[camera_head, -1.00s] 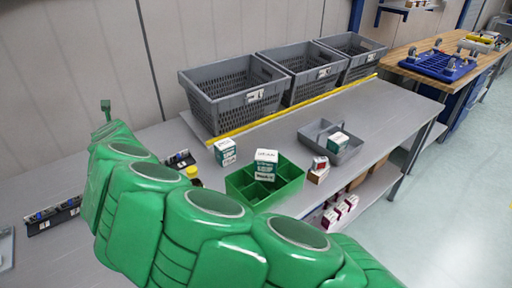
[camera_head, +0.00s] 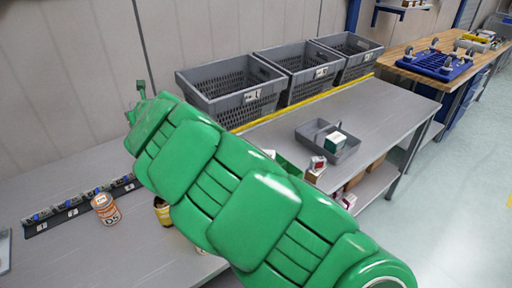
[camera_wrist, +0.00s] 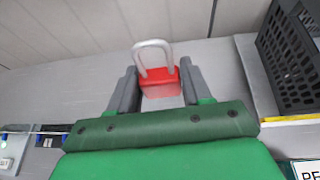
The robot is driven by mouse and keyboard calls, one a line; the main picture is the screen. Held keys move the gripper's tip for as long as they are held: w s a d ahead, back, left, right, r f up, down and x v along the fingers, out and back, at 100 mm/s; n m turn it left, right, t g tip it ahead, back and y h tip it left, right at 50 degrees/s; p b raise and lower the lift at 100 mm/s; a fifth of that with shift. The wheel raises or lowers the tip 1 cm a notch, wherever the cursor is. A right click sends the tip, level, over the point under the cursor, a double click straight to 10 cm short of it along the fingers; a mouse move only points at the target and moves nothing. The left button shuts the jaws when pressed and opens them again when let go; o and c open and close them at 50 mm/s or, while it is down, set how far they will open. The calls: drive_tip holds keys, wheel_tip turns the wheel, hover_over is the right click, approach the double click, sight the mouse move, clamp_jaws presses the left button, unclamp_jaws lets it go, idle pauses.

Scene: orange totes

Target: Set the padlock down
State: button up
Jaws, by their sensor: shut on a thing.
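In the wrist view, a red padlock (camera_wrist: 161,82) with a silver shackle sits between the two dark fingers of my gripper (camera_wrist: 160,84). My gripper is shut on its body, and the shackle points up in the picture. The grey table and the wall lie behind it. In the head view my green arm crosses the middle of the picture, and I cannot make out the gripper or the padlock there.
A grey worktable (camera_head: 90,265) holds an orange-labelled can (camera_head: 105,209), a yellow jar (camera_head: 162,212) and a black slotted strip (camera_head: 75,207). A grey caddy (camera_head: 312,136) and several grey crates (camera_head: 228,90) stand beyond.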

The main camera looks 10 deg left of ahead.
drive_tip(key=w+d+r, duration=0.2)
drive_tip(key=w+d, duration=0.3)
drive_tip(key=d, duration=0.1)
drive_tip(key=w+d+r, duration=0.1)
drive_tip(key=w+d, duration=0.5)
drive_tip(key=w+d+r, duration=0.2)
drive_tip(key=w+d, duration=0.3)
drive_tip(key=d, duration=0.1)
drive_tip(key=shift+w+r, duration=0.15)
drive_tip(key=shift+r, duration=0.2)
drive_tip(key=w+d+f, duration=0.2)
drive_tip(key=w+d, duration=0.3)
drive_tip(key=d, duration=0.5)
drive_tip(key=w+d+f, duration=0.3)
drive_tip(key=w+d, duration=0.1)
drive_tip(key=d, duration=0.6)
drive_tip(key=n+g+y, duration=0.2)
drive_tip(key=n+g, duration=0.1)
drive_tip(key=n, duration=0.1)
hover_over(257, 146)
wheel_tip(257, 146, down, 13)
drive_tip(key=shift+g, duration=0.4)
drive_tip(key=shift+s+d+f, duration=0.1)
drive_tip(key=shift+s+f, duration=0.05)
drive_tip(key=shift+f, duration=4.85)
drive_tip(key=shift+f, duration=0.1)
drive_tip(key=o, duration=1.1)
